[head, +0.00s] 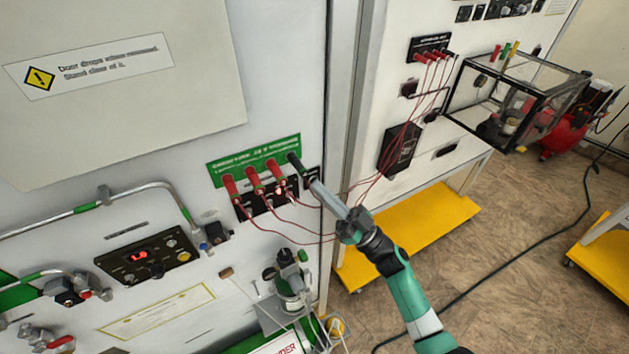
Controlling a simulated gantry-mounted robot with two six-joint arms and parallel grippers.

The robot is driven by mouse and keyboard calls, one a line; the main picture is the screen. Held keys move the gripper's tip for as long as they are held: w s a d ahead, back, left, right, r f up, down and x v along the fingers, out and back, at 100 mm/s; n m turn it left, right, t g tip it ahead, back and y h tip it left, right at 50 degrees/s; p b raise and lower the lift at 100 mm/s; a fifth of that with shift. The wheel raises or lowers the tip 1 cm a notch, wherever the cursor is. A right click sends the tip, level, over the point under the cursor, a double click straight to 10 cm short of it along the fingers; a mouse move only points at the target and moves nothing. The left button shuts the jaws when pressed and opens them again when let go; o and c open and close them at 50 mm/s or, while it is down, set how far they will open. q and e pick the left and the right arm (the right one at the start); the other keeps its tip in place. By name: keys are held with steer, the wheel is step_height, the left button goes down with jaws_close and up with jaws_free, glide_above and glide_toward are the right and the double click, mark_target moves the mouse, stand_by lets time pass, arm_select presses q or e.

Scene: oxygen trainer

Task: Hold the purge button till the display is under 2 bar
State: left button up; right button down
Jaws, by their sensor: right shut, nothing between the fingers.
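The display (139,254) glows with red digits on a black panel (150,255) at the left of the head view. The digits are too small to read surely. Small round buttons sit to the right of the digits. I cannot tell which control is the purge button. My right gripper (315,186) reaches in from the lower right. It is shut and empty, its tip in front of the cabinet by the black plug (295,163) at the right end of the plug row. I cannot tell whether they touch. It is well right of the display panel. My left gripper is out of view.
Red plugs (254,181) with thin looping wires stick out under a green label (254,153). A metal pipe (100,203) runs above the display panel. A green valve and cylinder (289,280) stand below. A clear box (520,95) juts out at the back right.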

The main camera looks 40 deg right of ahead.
steer(key=shift+s+a+p, duration=0.15)
steer(key=shift+s+p, duration=0.5)
steer(key=shift+s, duration=0.1)
steer(key=s+p, duration=0.1)
steer(key=s, duration=0.1)
steer(key=s+a+p, duration=0.1)
steer(key=s+p, duration=0.1)
steer(key=s, duration=0.1)
steer(key=shift+a, duration=0.1)
steer(key=shift+w, duration=0.1)
stand_by(0.5)
